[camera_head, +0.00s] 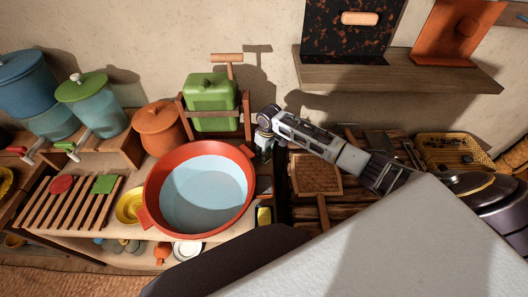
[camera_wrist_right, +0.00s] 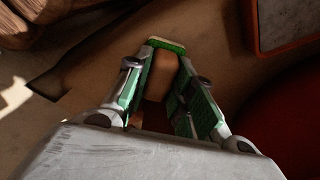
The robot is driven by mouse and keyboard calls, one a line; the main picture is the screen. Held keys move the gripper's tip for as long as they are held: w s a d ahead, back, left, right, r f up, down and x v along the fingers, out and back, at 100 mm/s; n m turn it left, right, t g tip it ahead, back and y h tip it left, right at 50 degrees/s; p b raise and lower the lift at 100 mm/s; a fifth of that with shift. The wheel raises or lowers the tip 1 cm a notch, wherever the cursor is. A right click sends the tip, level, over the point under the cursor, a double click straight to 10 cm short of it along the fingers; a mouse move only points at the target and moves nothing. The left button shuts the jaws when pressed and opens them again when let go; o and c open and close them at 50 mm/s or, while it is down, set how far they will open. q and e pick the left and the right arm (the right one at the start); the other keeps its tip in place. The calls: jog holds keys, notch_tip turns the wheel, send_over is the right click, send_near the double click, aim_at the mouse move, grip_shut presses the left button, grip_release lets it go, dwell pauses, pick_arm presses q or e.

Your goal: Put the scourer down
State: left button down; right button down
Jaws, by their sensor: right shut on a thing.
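My right gripper (camera_head: 265,152) reaches in from the right in the head view, just beyond the right rim of the red basin. In the right wrist view the right gripper (camera_wrist_right: 170,65) is shut on the scourer (camera_wrist_right: 166,45). The scourer shows a bright green edge at the fingertips and a tan-orange body between the fingers, partly hidden by them. It appears above the tan counter surface (camera_wrist_right: 105,75); whether it touches that surface I cannot tell. My left gripper is not in view.
The red basin (camera_head: 157,213) with a pale blue inside stands at the counter's edge. A green canister (camera_head: 211,98) in a wooden frame stands behind. A small yellow-and-dark item (camera_head: 263,216) lies right of the basin. A wooden board (camera_head: 316,174) lies further right.

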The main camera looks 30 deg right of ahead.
jog(key=shift+f, duration=0.1)
jog(key=c, duration=1.6)
grip_release()
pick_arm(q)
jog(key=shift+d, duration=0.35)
pick_arm(e)
jog(key=o, duration=0.4)
jog(key=r, duration=0.6)
jog(key=shift+s+d+r, duration=0.15)
jog(key=shift+s+r, duration=0.05)
jog(key=shift+s, duration=0.15)
jog(key=shift+r, duration=0.65)
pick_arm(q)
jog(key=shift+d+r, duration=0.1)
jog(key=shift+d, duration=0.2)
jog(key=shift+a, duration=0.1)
pick_arm(e)
jog(key=shift+s, duration=0.1)
